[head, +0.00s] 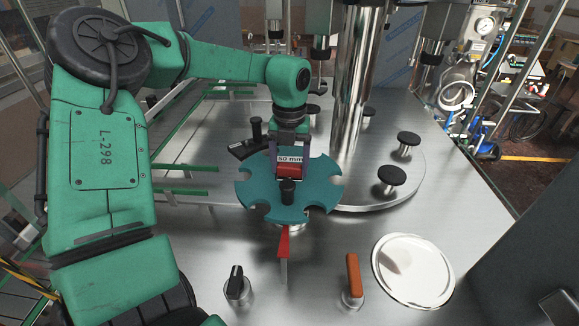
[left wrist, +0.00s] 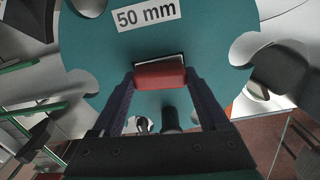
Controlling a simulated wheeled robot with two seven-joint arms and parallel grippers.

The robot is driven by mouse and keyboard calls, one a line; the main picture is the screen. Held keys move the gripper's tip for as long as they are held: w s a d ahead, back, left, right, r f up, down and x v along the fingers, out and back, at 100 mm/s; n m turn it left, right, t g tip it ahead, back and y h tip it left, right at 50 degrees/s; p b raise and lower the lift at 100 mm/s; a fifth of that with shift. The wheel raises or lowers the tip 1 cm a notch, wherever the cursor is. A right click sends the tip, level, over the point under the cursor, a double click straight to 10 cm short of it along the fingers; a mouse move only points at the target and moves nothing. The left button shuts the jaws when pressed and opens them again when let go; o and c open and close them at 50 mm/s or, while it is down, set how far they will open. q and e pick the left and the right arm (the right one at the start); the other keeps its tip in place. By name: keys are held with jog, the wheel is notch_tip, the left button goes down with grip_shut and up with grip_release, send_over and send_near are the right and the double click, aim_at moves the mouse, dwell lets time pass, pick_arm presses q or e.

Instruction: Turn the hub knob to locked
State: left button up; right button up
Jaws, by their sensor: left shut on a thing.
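A teal star wheel (head: 259,187) with rounded notches and a "50 mm" label lies flat over the steel table. In the left wrist view the wheel (left wrist: 215,60) fills the upper middle. The red hub knob (head: 290,169) is a bar on the wheel; it also shows in the left wrist view (left wrist: 160,76). My left gripper (head: 291,174) comes down from above and is shut on the red knob, one finger at each side. A black post (head: 288,190) stands just in front of the knob. A locked mark cannot be read. My right gripper is not in view.
A red pointer (head: 284,243) stands in front of the wheel. A black handle (head: 236,281) and an orange handle (head: 353,275) stand near the front. A steel column (head: 357,85) and black-topped posts (head: 392,176) stand behind and right. A round lid (head: 413,270) lies front right.

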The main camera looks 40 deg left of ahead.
pick_arm(q)
jog(key=m+b, duration=0.2)
jog(key=m, duration=0.1)
jog(key=shift+w+f, duration=0.1)
jog(key=m, duration=0.3)
jog(key=shift+m+b, duration=0.4)
jog(key=m, duration=0.4)
jog(key=shift+m, duration=0.3)
jog(key=m, duration=0.5)
jog(key=o, duration=1.2)
jog(key=shift+o, duration=0.2)
